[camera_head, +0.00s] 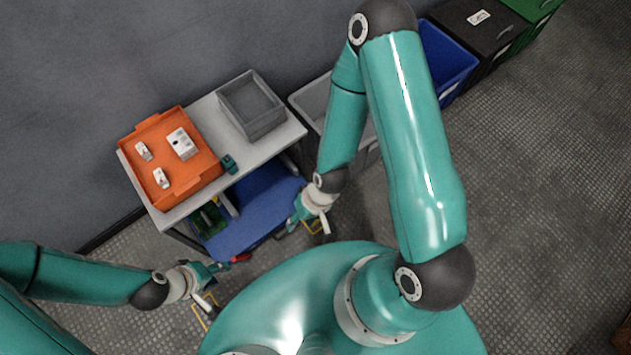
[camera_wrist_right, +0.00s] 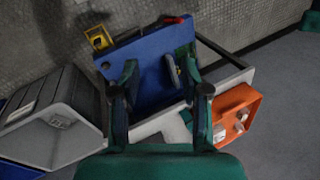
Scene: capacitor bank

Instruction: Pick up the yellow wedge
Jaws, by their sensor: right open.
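I cannot single out the yellow wedge with certainty. A pale yellowish bar (camera_head: 228,205) lies at the left edge of the blue surface (camera_head: 262,205) below the table top; a greyish elongated piece shows on that blue surface in the right wrist view (camera_wrist_right: 172,70). My right gripper (camera_head: 291,226) is by the right front of the blue surface. In the right wrist view its two fingers (camera_wrist_right: 158,62) are spread, with nothing visible held between them. My left gripper (camera_head: 216,268) is near the front left; its jaws are too small to judge.
On the table an orange tray (camera_head: 200,190) holds several white parts; a grey bin (camera_head: 270,127) stands beside it. A small green item (camera_head: 229,163) sits at the table edge. A red item (camera_head: 241,258) is near my left gripper. Larger bins, one blue (camera_head: 447,58), line the wall.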

